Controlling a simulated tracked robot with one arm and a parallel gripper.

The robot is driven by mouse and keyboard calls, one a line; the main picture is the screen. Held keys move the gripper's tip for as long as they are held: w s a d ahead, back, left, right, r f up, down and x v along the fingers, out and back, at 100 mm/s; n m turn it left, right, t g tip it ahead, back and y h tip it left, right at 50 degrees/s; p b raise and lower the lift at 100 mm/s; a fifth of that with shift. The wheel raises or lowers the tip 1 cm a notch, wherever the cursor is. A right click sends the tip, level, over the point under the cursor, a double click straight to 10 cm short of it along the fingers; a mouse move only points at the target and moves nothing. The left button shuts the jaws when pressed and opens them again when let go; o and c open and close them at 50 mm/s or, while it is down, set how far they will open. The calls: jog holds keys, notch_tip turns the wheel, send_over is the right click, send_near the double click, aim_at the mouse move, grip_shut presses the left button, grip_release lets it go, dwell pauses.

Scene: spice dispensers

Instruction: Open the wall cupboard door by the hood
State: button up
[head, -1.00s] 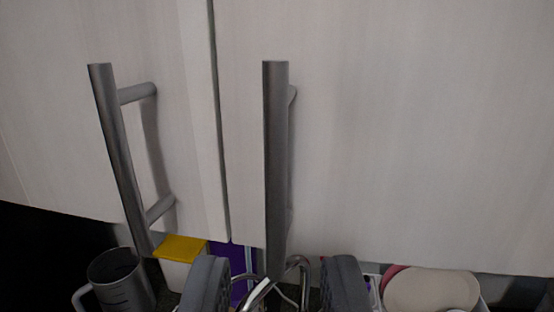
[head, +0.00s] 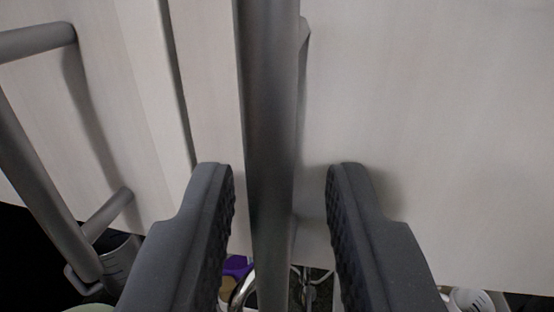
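Two pale wood-grain cupboard doors meet at a dark vertical seam left of centre. The right door (head: 430,120) carries a vertical grey metal bar handle (head: 268,120) in the middle of the picture. The left door (head: 100,90) carries a similar bar handle (head: 40,185) at the left edge. Both doors look closed. My gripper (head: 282,190) is open, with one dark padded finger on each side of the right door's handle. Gaps show between the handle and both fingers. The hood is not identifiable here.
Below the doors' lower edge, a grey metal jug (head: 122,258) is at the lower left. A purple item (head: 237,265) and small white items (head: 470,299) show at the bottom. The left handle stands out left of my gripper.

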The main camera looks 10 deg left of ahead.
jog(key=shift+w+a, duration=0.25)
jog(key=shift+w, duration=0.25)
jog(key=shift+c, duration=0.2)
grip_shut()
jog(key=shift+s, duration=0.1)
